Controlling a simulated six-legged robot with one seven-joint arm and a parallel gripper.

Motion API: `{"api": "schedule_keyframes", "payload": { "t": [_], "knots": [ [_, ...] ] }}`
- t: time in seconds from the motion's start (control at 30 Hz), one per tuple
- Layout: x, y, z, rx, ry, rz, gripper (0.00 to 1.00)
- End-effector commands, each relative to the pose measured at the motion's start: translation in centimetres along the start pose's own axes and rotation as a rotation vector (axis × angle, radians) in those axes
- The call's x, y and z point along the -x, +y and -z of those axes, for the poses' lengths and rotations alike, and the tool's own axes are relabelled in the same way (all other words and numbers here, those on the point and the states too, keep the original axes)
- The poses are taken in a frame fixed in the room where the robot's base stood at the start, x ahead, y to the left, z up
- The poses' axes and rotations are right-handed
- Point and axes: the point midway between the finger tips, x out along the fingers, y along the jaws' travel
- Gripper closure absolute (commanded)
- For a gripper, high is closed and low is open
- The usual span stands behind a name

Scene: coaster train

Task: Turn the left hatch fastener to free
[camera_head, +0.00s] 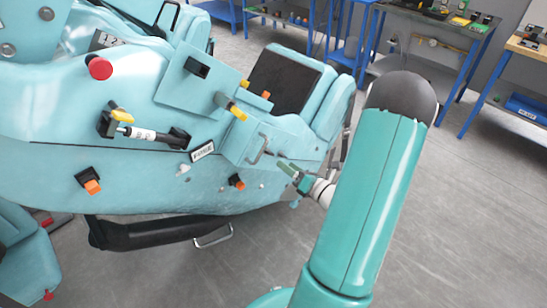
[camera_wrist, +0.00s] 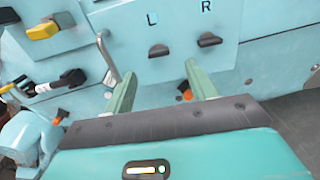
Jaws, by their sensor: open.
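The left hatch fastener (camera_wrist: 158,51) is a small black knob below the letter L on a pale turquoise panel (camera_wrist: 182,65) in the wrist view. Its wide grip lies roughly level across the picture. The right fastener (camera_wrist: 209,40) is a similar black knob below the letter R. My gripper (camera_wrist: 163,82) is open, with two green fingers spread below the fasteners in the picture. Nothing is between the fingers, and they appear apart from the left fastener. In the head view my gripper (camera_head: 288,170) is beside the coaster car (camera_head: 225,150); the fasteners cannot be made out there.
A metal handle (camera_wrist: 107,58) stands out at the panel's left, close to my left finger; it also shows in the head view (camera_head: 258,149). Yellow and black levers (camera_wrist: 43,31) are further left. Blue workbenches (camera_head: 430,25) stand behind. Grey floor is clear at lower right.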

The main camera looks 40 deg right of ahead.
Motion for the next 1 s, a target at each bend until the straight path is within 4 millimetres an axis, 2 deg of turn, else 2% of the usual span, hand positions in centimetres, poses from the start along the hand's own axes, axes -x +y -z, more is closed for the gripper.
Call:
{"api": "schedule_keyframes", "payload": {
  "t": [0.1, 0.3, 0.5, 0.7, 0.73, 0.93, 1.0],
  "knots": [
    [-2.6, 0.2, 0.1, 0.0, 0.003, -0.005, 0.44],
    [-5.8, 0.3, 0.2, 0.0, 0.002, -0.004, 0.44],
    [-7.0, 0.4, 0.3, -0.001, 0.001, -0.002, 0.44],
    [-7.0, 0.4, 0.3, -0.001, 0.001, -0.002, 0.44],
    [-7.0, 0.4, 0.3, -0.001, 0.001, -0.002, 0.46],
    [-7.0, 0.4, 0.3, 0.0, 0.001, -0.002, 0.85],
    [-7.0, 0.4, 0.3, 0.0, 0.001, -0.002, 0.88]
  ]
}}
